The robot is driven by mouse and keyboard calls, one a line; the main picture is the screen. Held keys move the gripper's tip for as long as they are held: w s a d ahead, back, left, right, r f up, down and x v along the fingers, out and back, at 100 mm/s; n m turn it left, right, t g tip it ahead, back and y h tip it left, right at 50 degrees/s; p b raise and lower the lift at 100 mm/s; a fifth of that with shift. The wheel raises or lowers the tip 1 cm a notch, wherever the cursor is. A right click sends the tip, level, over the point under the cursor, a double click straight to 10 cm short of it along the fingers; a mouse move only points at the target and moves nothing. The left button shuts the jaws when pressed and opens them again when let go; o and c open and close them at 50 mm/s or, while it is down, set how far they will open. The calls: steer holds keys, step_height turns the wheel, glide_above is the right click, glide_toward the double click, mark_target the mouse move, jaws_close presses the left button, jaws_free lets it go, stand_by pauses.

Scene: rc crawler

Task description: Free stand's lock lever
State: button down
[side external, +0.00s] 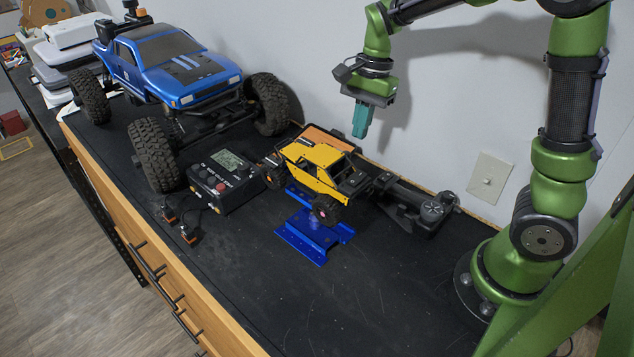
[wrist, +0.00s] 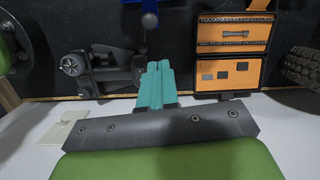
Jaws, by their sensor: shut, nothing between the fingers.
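The blue stand (side external: 314,236) sits on the black bench mat under a small yellow crawler (side external: 314,165), which hides much of it. In the wrist view, a bit of blue stand (wrist: 135,8) shows at the top edge. A grey ball knob (wrist: 149,20) on a thin rod hangs beside it; it may be the lock lever, but I cannot be sure. I cannot make out the lever in the side view. My gripper (side external: 361,132) is shut and empty, its teal fingers pointing down, well above the bench behind the crawler. The fingers (wrist: 157,68) also show in the wrist view.
An orange toolbox (wrist: 231,72) stands against the wall behind the crawler. A black wheeled device (side external: 425,207) lies to the right. A control box (side external: 224,181) and a large blue truck (side external: 170,65) stand to the left. The front right of the mat is clear.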

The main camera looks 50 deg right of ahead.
steer(key=w+d+m+g, duration=0.1)
steer(key=w+m+g, duration=0.1)
steer(key=m, duration=0.9)
steer(key=w+d+f+m+g, duration=0.1)
steer(key=w+m, duration=0.4)
steer(key=m, duration=0.7)
steer(key=shift+d+f+g+h, duration=0.2)
steer(key=shift+d+g+h, duration=0.1)
steer(key=shift+d+g, duration=0.35)
steer(key=shift+a, duration=0.1)
steer(key=x, duration=0.9)
steer(key=shift+s+f, duration=0.1)
steer(key=shift+f, duration=0.05)
steer(key=s, duration=0.1)
steer(key=s+a, duration=0.1)
steer(key=shift+s+f, duration=0.3)
steer(key=shift+s, duration=0.1)
steer(key=shift+s+a, duration=0.2)
steer(key=shift+s, duration=0.35)
steer(key=shift+s, duration=0.1)
